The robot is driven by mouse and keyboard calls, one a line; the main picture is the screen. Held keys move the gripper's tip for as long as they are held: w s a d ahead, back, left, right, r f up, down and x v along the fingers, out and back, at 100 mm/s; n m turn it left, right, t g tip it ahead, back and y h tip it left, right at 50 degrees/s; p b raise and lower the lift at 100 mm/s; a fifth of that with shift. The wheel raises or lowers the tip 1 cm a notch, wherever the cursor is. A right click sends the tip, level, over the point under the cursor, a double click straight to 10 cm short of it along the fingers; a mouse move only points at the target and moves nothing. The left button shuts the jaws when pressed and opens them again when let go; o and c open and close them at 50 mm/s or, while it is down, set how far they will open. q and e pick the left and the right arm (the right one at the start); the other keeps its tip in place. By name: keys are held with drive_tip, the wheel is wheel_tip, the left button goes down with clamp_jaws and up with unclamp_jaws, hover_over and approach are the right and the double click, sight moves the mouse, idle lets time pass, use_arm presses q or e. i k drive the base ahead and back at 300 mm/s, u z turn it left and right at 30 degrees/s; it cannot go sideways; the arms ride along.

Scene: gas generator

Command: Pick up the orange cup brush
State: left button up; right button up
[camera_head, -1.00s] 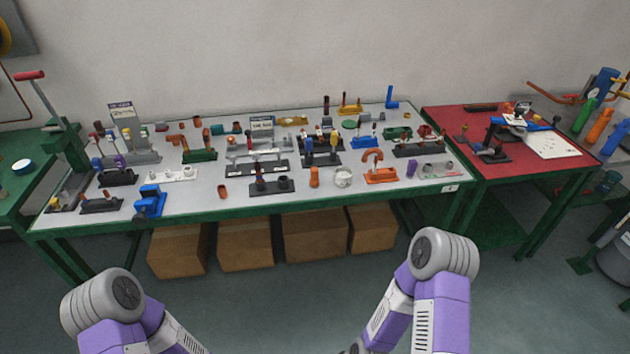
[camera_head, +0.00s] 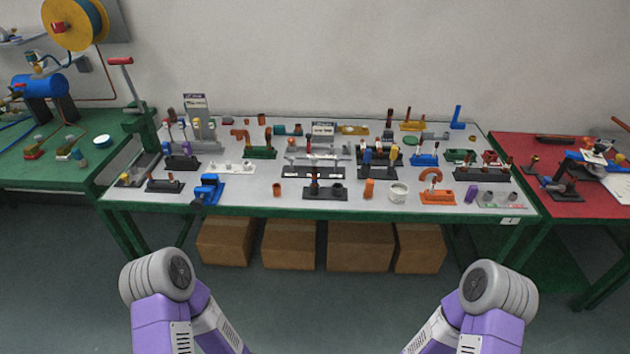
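Several small orange parts stand on the grey top of the green bench (camera_head: 245,205), and I cannot tell for sure which one is the cup brush. An upright orange piece (camera_head: 369,188) stands near the front edge, left of a white round container (camera_head: 398,192). A smaller orange-brown piece (camera_head: 277,190) stands further left near the same edge. A curved orange part on an orange base (camera_head: 437,192) is to the right. My two arms show at the bottom, below and in front of the bench. Both grippers are out of view.
The bench is crowded with small tools in black, blue and white holders. A red-topped table (camera_head: 515,190) adjoins at the right. A green table (camera_head: 45,172) with a hose reel (camera_head: 75,22) is at the left. Cardboard boxes (camera_head: 290,245) sit under the bench.

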sight(368, 195)
drive_tip(key=z, duration=0.4)
drive_tip(key=i, duration=0.9)
drive_tip(key=u, duration=0.35)
